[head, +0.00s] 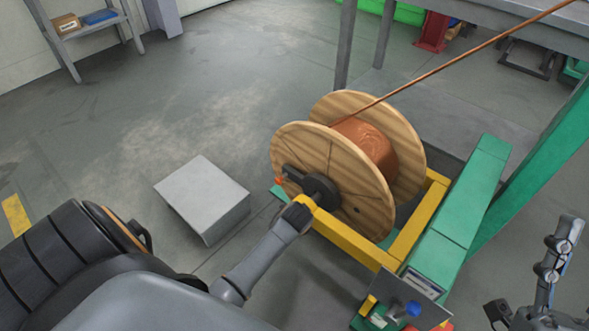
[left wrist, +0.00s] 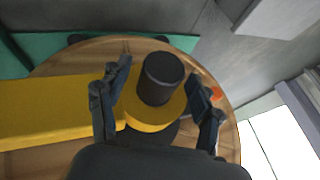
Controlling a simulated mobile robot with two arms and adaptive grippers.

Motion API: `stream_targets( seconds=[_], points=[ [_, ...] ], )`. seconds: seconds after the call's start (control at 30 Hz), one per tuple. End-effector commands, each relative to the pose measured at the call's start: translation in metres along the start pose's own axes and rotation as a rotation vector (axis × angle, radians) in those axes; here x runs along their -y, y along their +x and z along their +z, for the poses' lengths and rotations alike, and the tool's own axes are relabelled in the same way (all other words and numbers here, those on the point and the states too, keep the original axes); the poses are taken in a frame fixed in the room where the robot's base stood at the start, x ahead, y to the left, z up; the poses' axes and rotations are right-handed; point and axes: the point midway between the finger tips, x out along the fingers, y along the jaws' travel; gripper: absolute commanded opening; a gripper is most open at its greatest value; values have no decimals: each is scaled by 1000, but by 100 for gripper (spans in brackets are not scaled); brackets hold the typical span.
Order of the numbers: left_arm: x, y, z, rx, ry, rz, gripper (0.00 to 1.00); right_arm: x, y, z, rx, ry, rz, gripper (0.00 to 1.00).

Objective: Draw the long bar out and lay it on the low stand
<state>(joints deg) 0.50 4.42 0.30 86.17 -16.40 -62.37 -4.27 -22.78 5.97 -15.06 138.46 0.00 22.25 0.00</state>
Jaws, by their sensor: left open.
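The long bar shows in the left wrist view as a dark round end (left wrist: 163,78) sticking out through a yellow frame end; the rest is hidden in the spool. My left gripper (left wrist: 160,82) is open, with one finger on each side of the bar end and gaps visible. In the head view my left gripper (head: 298,213) is at the near face of the wooden spool (head: 300,145), by its dark hub. The low stand, a grey block (head: 202,192), stands on the floor left of the spool. My right gripper (head: 530,275) is open and empty at the lower right.
The spool holds copper wire (head: 366,148), with a strand rising to the upper right. A yellow cradle (head: 415,222) and green machine beam (head: 459,220) lie right of it. A grey table leg (head: 345,45) stands behind. The floor around the stand is clear.

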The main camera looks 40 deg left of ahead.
Motion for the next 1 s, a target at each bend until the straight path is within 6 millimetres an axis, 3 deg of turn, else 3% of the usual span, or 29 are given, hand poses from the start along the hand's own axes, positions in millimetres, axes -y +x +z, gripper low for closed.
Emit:
stream_targets(
  seconds=[0.27, 0.6, 0.67, 0.7, 0.87, 1.0],
  points=[
    [0, 0, 0, 0, 0, 0, 65, 0, 0, -1, -7, 1, 0, 47],
    [0, 0, 0, 1, 0, 0, 0, 0, 0, -1, -7, 0, 0, 47],
    [0, 0, 0, 1, 0, 0, 0, 0, 0, -1, -6, 0, 0, 47],
    [1, 0, -2, -4, -1, -2, 34, 0, 0, -1, -6, 0, 0, 47],
    [1, 0, -1, -3, -1, -2, 1, 0, 0, -1, -6, 0, 0, 47],
    [1, 0, -1, -3, -1, -2, 0, 0, 0, -1, -6, 0, 0, 47]
  ],
)
